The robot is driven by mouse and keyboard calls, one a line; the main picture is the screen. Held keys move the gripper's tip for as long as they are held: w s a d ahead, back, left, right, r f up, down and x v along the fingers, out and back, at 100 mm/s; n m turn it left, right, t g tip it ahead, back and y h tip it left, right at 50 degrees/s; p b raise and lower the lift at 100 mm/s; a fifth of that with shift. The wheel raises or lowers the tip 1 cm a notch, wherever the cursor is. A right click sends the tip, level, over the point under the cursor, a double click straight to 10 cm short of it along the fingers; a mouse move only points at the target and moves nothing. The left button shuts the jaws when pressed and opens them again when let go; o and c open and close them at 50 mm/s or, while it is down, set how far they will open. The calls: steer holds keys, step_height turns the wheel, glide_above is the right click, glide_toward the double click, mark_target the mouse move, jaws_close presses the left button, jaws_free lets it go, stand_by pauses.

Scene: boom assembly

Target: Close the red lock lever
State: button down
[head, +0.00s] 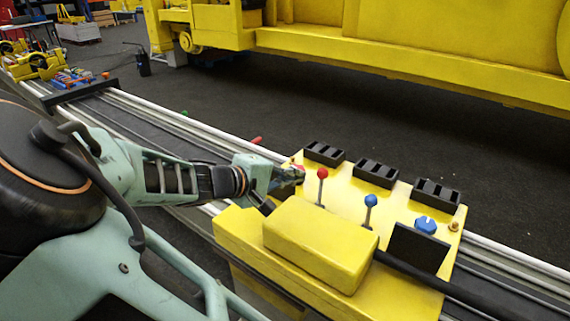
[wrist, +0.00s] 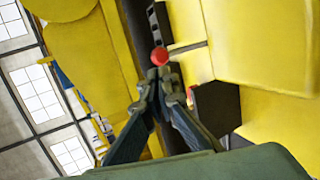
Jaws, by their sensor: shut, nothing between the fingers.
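A lever with a red ball knob (head: 321,174) stands upright on the yellow control box (head: 345,190). A second red handle (head: 257,140) sticks up by the rail behind my arm; I cannot tell which is the lock lever. My gripper (head: 299,173) is shut and empty, just left of the red-knobbed lever. In the wrist view the red knob (wrist: 159,56) appears just beyond the closed fingertips (wrist: 158,84); I cannot tell whether they touch it.
A blue-knobbed lever (head: 370,201) stands right of the red-knobbed one, with a blue dial (head: 425,224) further right. Black slotted blocks (head: 376,172) line the box's far edge. A raised yellow cover (head: 318,243) sits in front.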

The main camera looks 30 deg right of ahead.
mark_target(319, 172)
steer(key=x, duration=0.6)
steer(key=shift+w+d+f, duration=0.1)
steer(key=shift+d+f, duration=0.1)
steer(key=shift+d, duration=0.1)
steer(key=shift+w+d+r, duration=0.1)
steer(key=shift+d, duration=0.05)
steer(key=shift+w+d+y+p, duration=0.1)
steer(key=shift+d+y+p, duration=0.1)
steer(key=shift+y+p, duration=0.15)
